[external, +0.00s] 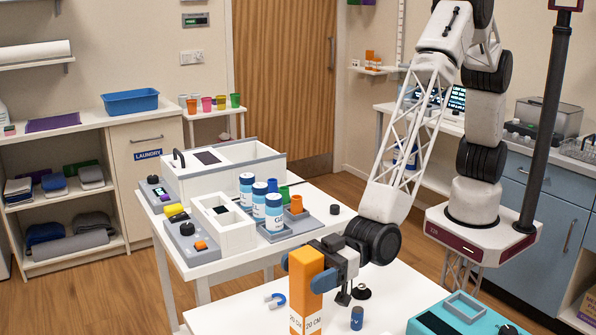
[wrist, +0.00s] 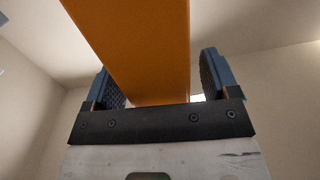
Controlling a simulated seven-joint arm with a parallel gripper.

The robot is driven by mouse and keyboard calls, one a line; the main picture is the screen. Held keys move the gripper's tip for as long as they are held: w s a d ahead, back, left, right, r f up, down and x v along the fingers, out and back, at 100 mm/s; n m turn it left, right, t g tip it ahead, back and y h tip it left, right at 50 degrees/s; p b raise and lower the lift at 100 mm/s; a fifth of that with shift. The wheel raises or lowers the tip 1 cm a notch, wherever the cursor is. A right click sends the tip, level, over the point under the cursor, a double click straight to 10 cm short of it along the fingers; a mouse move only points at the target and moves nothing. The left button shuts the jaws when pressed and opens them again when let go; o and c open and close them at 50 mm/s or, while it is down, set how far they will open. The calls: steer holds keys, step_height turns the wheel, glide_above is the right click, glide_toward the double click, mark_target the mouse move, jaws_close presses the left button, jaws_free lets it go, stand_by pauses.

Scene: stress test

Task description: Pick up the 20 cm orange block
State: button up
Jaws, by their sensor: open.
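The orange block (external: 304,308) stands upright on the near white table, with a white label reading 20 CM on its lower part. In the wrist view the orange block (wrist: 145,45) passes between the two dark blue padded fingers of my gripper (wrist: 160,80). In the external view my gripper (external: 318,264) is at the block's upper part, with the fingers on either side. The jaws are open. A gap shows between the block and the right finger in the wrist view; whether the left finger touches cannot be told. The block's bottom is cut off by the frame.
A blue magnet (external: 275,300), a small blue cylinder (external: 357,318) and a black knob-like piece (external: 361,292) lie close to the block. A teal device (external: 480,322) stands to the right. Behind, another table holds blue-and-white jars (external: 274,212) and white boxes (external: 228,236).

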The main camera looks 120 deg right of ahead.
mark_target(317, 251)
stand_by(0.5)
jaws_close()
stand_by(0.3)
steer(key=shift+r, duration=0.15)
steer(key=shift+r, duration=0.65)
step_height(317, 251, up, 2)
steer(key=s+d, duration=0.2)
steer(key=s, duration=0.5)
steer(key=s+d+r, duration=0.1)
steer(key=s+d, duration=0.1)
steer(key=s, duration=0.6)
steer(key=shift+s+r, duration=0.2)
steer(key=shift+r, duration=0.05)
